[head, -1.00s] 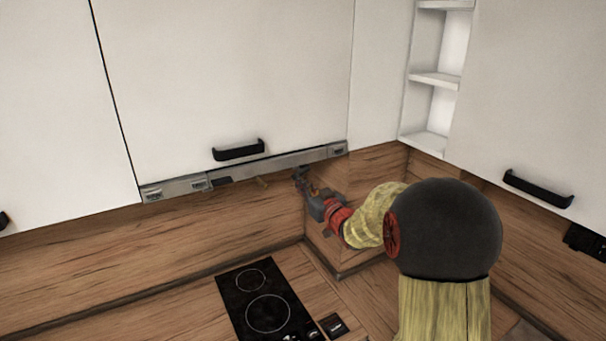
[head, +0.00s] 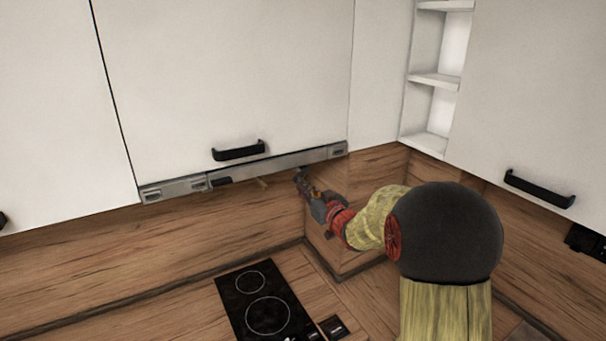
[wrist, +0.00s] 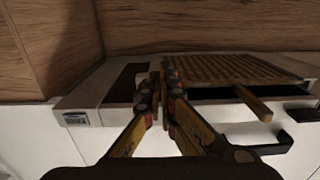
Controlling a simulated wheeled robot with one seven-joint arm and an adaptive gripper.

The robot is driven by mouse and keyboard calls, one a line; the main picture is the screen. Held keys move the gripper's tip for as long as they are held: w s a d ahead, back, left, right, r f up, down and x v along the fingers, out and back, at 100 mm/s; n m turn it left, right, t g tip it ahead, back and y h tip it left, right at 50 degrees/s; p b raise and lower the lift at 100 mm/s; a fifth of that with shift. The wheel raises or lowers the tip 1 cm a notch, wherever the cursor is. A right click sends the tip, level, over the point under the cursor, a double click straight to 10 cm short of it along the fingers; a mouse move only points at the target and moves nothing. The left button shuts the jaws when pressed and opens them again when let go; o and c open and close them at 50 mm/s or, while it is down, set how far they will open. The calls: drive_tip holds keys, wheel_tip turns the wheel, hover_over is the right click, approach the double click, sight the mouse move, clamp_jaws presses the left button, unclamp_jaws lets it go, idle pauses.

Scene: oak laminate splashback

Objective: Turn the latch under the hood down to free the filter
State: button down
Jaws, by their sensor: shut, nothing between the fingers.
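The hood (head: 285,163) is a thin grey strip under the wall cabinet. The latch (head: 262,182) shows as a small wood-coloured peg below its lower edge. In the wrist view, the latch (wrist: 253,103) is a short brown bar near the ribbed brown filter (wrist: 225,68) and a dark gap in the hood's underside. My gripper (head: 300,176) is under the hood, to the right of the latch in the head view. In the wrist view my gripper (wrist: 158,80) has its fingertips together and empty, apart from the latch, which lies to their right. The filter is hidden in the head view.
A black handle (head: 238,151) sits on the cabinet door just above the hood. The wooden splashback (head: 230,220) is behind, with a side wall close right of my gripper. A black hob (head: 262,300) lies below, with free space between it and the hood.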

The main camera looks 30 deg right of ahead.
drive_tip(key=shift+d+f+b, duration=0.35)
drive_tip(key=shift+d+b, duration=0.15)
drive_tip(key=shift+d, duration=0.4)
idle(0.8)
drive_tip(key=s+f+b, duration=0.2)
drive_tip(key=s, duration=0.5)
drive_tip(key=shift+s+f, duration=0.15)
drive_tip(key=shift+s, duration=0.25)
drive_tip(key=shift+d, duration=0.15)
idle(0.5)
